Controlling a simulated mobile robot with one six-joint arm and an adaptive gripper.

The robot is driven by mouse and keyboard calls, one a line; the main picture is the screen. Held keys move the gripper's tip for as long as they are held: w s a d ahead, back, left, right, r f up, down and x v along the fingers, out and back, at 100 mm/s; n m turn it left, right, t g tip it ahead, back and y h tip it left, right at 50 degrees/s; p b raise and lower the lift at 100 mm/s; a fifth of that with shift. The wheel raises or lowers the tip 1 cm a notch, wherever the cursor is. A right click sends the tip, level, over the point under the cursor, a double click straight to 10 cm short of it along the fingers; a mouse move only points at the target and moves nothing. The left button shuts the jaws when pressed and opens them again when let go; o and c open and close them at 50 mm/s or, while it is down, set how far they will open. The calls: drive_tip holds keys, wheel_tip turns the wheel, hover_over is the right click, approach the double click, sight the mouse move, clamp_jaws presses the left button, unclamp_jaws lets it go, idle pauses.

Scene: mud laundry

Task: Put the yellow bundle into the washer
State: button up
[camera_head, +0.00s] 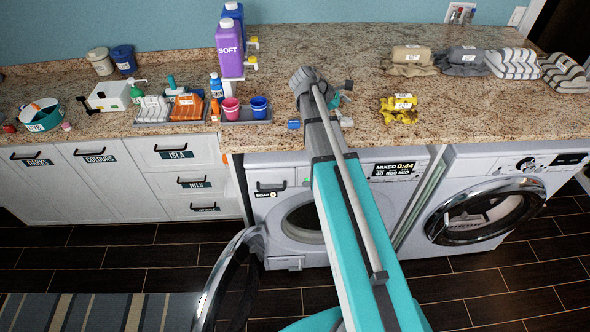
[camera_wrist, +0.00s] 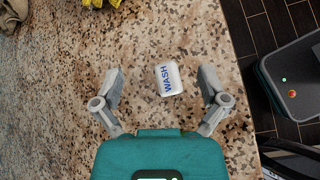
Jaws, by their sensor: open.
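The yellow bundle (camera_head: 400,110) lies on the granite counter to the right of my arm, with a pale label on it. Its edge shows at the top left of the wrist view (camera_wrist: 97,3). My gripper (camera_wrist: 161,72) is open and empty above the counter, apart from the bundle. A white item marked WASH (camera_wrist: 168,78) appears between its fingers. The arm hides most of the gripper in the head view. The washer (camera_head: 268,171) stands under the counter, behind my arm. Its round door (camera_head: 222,283) is swung open to the left; the arm partly covers the opening.
A second front-loader (camera_head: 485,212) at right has its door shut. Beige (camera_head: 410,58), grey (camera_head: 462,60) and striped (camera_head: 513,63) bundles lie at the counter's back right. The counter around the yellow bundle is clear.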

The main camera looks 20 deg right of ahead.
drive_tip(key=s+a+f+m+y, duration=0.2)
drive_tip(key=s+a+m+y, duration=0.1)
drive_tip(key=a, duration=0.5)
drive_tip(key=s+a+f+m+t+y, duration=0.1)
drive_tip(key=s+a+f+m+y, duration=0.1)
drive_tip(key=s+a, duration=0.5)
drive_tip(key=s+a+f+m+t+y, duration=0.1)
drive_tip(key=s+a+f+m+y, duration=0.1)
drive_tip(key=s+a+m+y, duration=0.3)
drive_tip(key=a+m, duration=0.1)
drive_tip(key=a, duration=0.2)
drive_tip(key=shift+s+a+f+m, duration=0.3)
drive_tip(key=shift+s+a+f, duration=0.05)
drive_tip(key=shift+s+f, duration=0.05)
drive_tip(key=shift+f, duration=0.1)
wheel_tip(320, 180, down, 7)
drive_tip(key=b, duration=0.7)
